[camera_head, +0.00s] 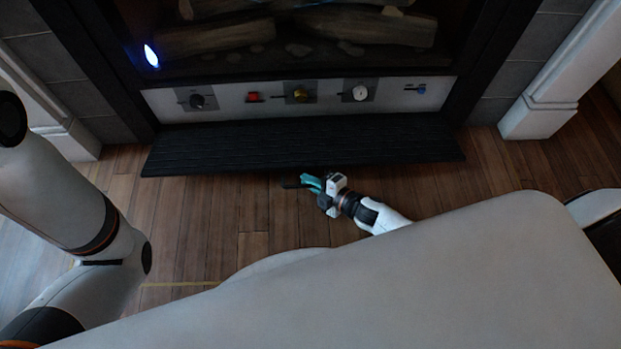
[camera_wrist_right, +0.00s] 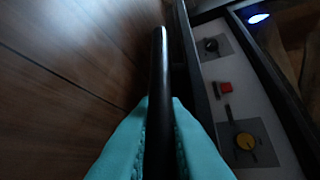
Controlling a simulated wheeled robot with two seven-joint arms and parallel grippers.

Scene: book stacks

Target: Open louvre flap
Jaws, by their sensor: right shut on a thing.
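The louvre flap (camera_head: 300,143) is a long black slatted panel below the fireplace glass. It is tilted out and down, and the control strip (camera_head: 300,97) behind it is exposed. My right gripper (camera_head: 308,183) is at the flap's front edge, near the middle.
The strip carries a black knob (camera_head: 198,101), a red button (camera_head: 253,97), a yellow knob (camera_head: 299,94), a white dial (camera_head: 360,93) and a blue control (camera_head: 421,89). White pillars (camera_head: 541,115) flank the fireplace. The wooden floor (camera_head: 220,215) before the flap is clear.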

